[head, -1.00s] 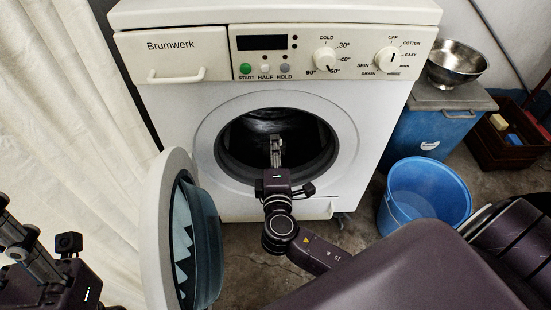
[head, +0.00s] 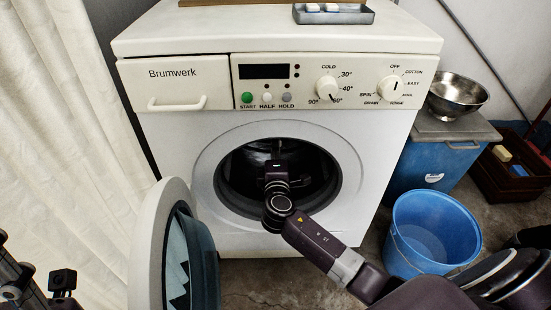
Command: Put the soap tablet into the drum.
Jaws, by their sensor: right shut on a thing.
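The drum (head: 240,168) is the dark round opening in the front of the white washing machine. Its round door (head: 147,262) hangs open to the left. My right gripper (head: 276,150) reaches through the opening into the drum, its fingers pointing inward. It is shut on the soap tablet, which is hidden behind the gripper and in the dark. Two pale tablets (head: 321,7) lie in a grey tray (head: 350,17) on top of the machine. My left gripper (head: 18,280) is at the lower left edge, cut off, and its opening cannot be made out.
A blue bucket (head: 432,232) stands on the floor at right. A metal bowl (head: 458,94) sits on a blue box (head: 428,160). A dark crate (head: 510,180) stands far right. A white curtain (head: 60,120) hangs at left.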

